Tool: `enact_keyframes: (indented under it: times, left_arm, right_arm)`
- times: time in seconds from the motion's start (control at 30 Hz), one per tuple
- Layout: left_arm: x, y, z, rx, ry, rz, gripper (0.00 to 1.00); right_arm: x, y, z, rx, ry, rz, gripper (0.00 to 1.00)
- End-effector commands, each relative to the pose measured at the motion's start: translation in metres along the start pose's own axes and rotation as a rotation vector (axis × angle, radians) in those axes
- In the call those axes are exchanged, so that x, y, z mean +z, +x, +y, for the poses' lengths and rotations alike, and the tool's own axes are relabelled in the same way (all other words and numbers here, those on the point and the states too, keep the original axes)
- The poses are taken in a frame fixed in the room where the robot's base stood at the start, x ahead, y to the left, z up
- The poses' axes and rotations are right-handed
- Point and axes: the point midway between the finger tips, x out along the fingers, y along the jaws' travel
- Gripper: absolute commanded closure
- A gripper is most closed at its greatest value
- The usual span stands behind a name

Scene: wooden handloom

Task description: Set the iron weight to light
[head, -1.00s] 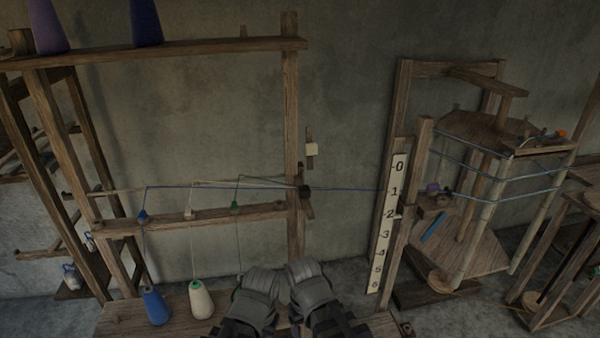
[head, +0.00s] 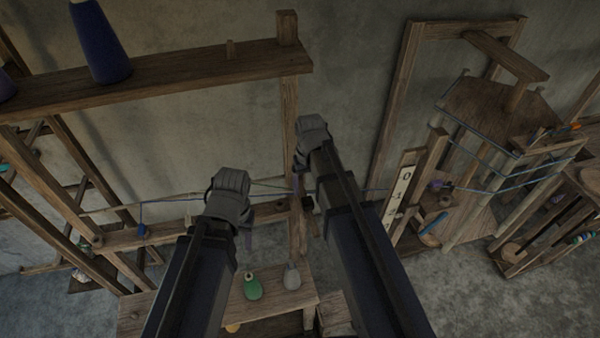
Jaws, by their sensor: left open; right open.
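A small dark block (head: 308,202), which may be the iron weight, sits on the wooden post (head: 289,95) where the threads come together. I cannot read its setting. My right gripper (head: 311,130) is open, in front of the post and above the dark block in the picture; it shows no held thing. My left gripper (head: 229,185) is open and empty, left of the post and in front of the threads and crossbar. The pale block on the post is hidden behind my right gripper and arm. Whether either gripper touches anything is unclear.
A shelf (head: 170,82) with a dark blue cone (head: 98,42) spans the upper left. Green (head: 252,286) and grey (head: 292,277) cones stand on the low bench (head: 312,293). A numbered scale (head: 403,187) and the warping frame (head: 490,105) stand to the right.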

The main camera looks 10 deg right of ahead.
Motion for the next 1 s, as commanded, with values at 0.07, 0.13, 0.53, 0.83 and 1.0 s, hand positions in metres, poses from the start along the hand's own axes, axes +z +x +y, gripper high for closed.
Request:
enact_keyframes:
  times: [0.07,0.13,0.53,0.83,1.0]
  left_arm:
    - [0.001,-0.006,-0.001,0.0,0.0,0.0,0.5]
    - [0.001,-0.006,-0.001,0.0,0.0,0.0,0.5]
    - [-0.001,0.01,0.001,0.0,0.002,0.0,0.5]
    - [-0.003,0.046,0.004,-0.001,0.003,0.002,0.5]
    - [-0.004,0.066,0.006,-0.001,0.001,0.003,0.5]
  right_arm:
    - [-0.002,-0.006,0.002,-0.002,0.005,0.001,0.22]
    - [-0.002,-0.006,0.003,-0.002,0.006,0.001,0.22]
    - [-0.002,0.01,0.003,-0.002,0.006,0.001,0.22]
    - [-0.002,0.046,0.002,-0.002,0.005,0.001,0.22]
    - [-0.002,0.066,0.002,-0.002,0.005,0.001,0.22]
